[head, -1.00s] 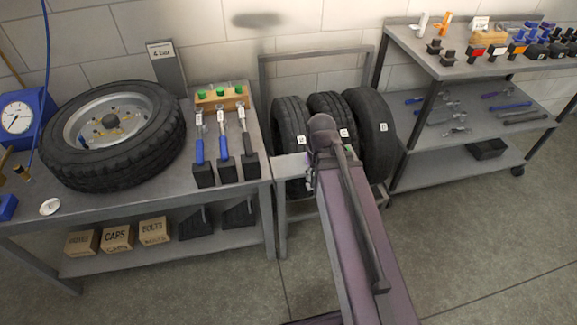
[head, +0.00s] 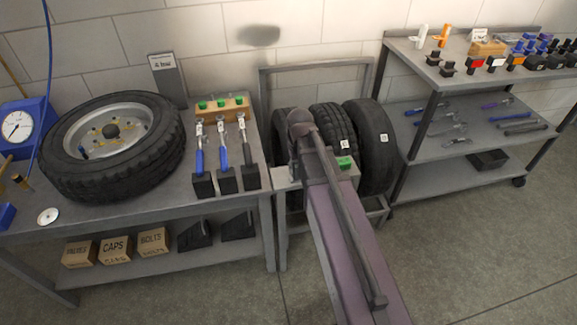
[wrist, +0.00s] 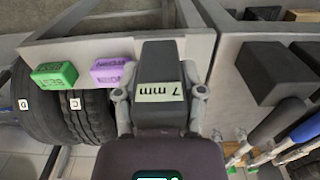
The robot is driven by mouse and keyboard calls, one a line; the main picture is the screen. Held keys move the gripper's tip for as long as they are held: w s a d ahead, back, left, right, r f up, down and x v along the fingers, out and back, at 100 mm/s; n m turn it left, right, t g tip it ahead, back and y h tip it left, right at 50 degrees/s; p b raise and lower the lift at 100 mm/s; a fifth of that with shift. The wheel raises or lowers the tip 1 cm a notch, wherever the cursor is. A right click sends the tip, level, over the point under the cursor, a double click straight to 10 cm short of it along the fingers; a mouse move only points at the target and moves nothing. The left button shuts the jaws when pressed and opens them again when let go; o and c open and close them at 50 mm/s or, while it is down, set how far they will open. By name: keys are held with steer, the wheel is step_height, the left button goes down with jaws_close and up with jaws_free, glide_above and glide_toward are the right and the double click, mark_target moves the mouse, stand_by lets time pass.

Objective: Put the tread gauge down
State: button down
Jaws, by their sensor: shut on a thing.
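The tread gauge (wrist: 160,60) is a dark block with a pale label reading "7 mm". My gripper (wrist: 158,98) is shut on it, one grey finger on each side. The gauge is over the light grey ledge (wrist: 85,50) at the front of the tyre rack; I cannot tell whether it touches it. A green block (wrist: 54,75) and a purple block (wrist: 112,72) sit on the ledge left of the gauge. In the head view my arm hides the gripper and gauge; the ledge (head: 284,178) and green block (head: 344,162) show beside it.
Several labelled tyres (head: 370,145) stand in the rack behind the ledge. The left bench (head: 130,207) holds a lying tyre (head: 65,165) and blue- and black-handled tools in black stands (head: 228,180). A shelf unit (head: 440,178) with tools stands at the right.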

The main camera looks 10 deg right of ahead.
steer(key=w, duration=0.1)
steer(key=w+a, duration=0.1)
steer(key=w, duration=0.2)
steer(key=shift+w+a+f, duration=0.25)
steer(key=shift+w+a, duration=0.1)
steer(key=shift+w+a, duration=0.2)
steer(key=shift+w, duration=0.35)
step_height(320, 180, down, 4)
steer(key=b, duration=0.4)
steer(key=shift+r, duration=0.15)
steer(key=shift+c, duration=1)
jaws_free()
steer(key=shift+r, duration=0.15)
step_height(320, 180, up, 12)
steer(key=p, duration=1.2)
